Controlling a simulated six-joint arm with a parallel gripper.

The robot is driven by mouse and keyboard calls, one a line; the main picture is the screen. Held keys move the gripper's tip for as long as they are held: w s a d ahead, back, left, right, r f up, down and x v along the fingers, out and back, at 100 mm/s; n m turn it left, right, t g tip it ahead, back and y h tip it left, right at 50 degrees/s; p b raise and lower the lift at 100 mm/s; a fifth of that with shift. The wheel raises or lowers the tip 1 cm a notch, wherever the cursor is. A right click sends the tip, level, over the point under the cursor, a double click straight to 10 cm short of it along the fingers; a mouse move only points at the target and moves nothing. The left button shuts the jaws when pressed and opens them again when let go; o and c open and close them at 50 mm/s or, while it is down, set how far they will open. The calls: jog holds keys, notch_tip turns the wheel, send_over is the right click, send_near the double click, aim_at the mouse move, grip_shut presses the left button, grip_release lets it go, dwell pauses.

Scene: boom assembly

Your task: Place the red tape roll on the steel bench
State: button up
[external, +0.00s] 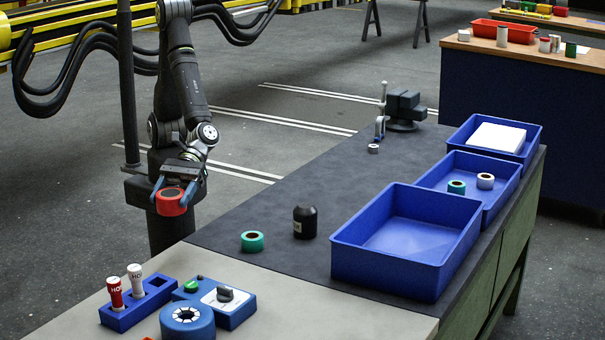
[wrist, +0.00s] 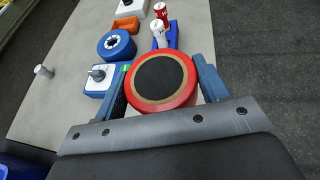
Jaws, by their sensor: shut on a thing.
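The red tape roll (external: 171,202) is held between the blue fingers of my gripper (external: 178,190), beyond the left edge of the bench and raised. In the wrist view the red tape roll (wrist: 161,80) fills the space between the fingertips of my gripper (wrist: 160,85), its dark core facing the camera. The steel bench has a dark grey top (external: 290,185) to the right of my gripper. The roll is apart from it.
On the dark top are a green tape roll (external: 252,241), a black bottle (external: 305,222), a vise (external: 404,108) and blue bins (external: 390,276) along the right. The pale near surface (external: 330,318) holds a blue holder with two bottles (external: 130,312), a switch box (external: 222,302) and a blue ring (external: 187,322).

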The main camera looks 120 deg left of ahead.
jog(key=s+d+f+m+g, duration=0.1)
jog(key=s+d+f, duration=0.1)
jog(key=s+f, duration=0.3)
jog(key=shift+s+d+m+g, duration=0.25)
jog(key=shift+s+m+g, duration=0.05)
jog(key=shift+s, duration=0.55)
jog(key=shift+w, duration=0.1)
send_over(194, 270)
notch_tip(194, 270, down, 7)
jog(key=shift+r, duration=0.1)
jog(key=shift+f, duration=2.05)
jog(key=shift+f, duration=0.1)
jog(key=o, duration=1.1)
jog(key=shift+f, duration=0.1)
